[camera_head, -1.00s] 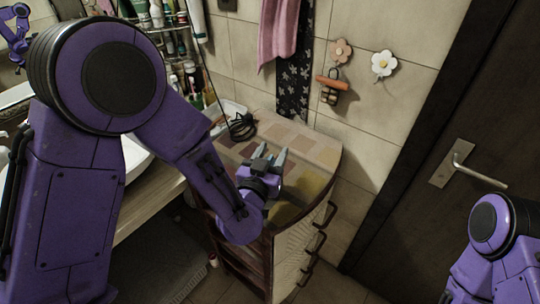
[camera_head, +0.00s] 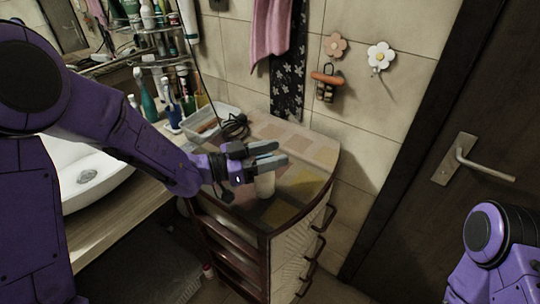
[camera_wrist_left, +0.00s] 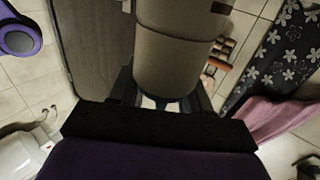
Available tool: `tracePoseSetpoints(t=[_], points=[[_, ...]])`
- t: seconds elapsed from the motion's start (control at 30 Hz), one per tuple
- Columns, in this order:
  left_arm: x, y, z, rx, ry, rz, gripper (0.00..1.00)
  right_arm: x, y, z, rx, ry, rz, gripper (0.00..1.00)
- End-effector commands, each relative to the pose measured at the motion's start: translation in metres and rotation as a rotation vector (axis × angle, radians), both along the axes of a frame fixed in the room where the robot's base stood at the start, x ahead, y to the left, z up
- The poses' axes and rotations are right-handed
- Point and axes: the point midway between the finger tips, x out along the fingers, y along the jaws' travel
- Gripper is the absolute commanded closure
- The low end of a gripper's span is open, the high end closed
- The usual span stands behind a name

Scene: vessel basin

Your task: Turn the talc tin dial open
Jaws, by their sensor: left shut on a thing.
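The talc tin (camera_head: 265,185) is a pale upright cylinder on the cabinet top. In the head view its upper part is hidden by the fingers. My left gripper (camera_head: 268,155) reaches in from the left with its fingers pointing right, shut on the tin. In the left wrist view the tin (camera_wrist_left: 180,60) is a large grey-beige cylinder between the two fingers of my left gripper (camera_wrist_left: 163,95), with a seam around it. I cannot make out the dial or any open holes. My right gripper is out of view; only part of that arm shows at lower right.
The curved cabinet top (camera_head: 310,150) has free room right of the tin. Behind it lie a coiled black cable (camera_head: 235,126) and a white tray (camera_head: 212,122). A sink (camera_head: 100,175) is at left. The tiled wall and a door (camera_head: 475,110) bound the right.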

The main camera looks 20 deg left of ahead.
Motion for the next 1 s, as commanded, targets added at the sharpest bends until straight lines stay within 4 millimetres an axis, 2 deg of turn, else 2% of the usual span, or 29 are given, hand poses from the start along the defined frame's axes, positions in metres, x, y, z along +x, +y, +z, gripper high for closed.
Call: tracePoseSetpoints(t=[0.4, 0.97, 1.0], points=[[-0.0028, -0.0021, -0.0002, 0.000, 0.000, -0.182, 0.82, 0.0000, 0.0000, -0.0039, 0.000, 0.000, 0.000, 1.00], [-0.0033, -0.0026, 0.0005, -0.001, 0.000, -0.206, 0.82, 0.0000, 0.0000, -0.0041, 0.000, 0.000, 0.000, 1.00], [-0.0033, -0.0026, 0.0005, -0.001, 0.000, -0.206, 0.39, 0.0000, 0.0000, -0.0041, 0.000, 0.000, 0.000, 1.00]])
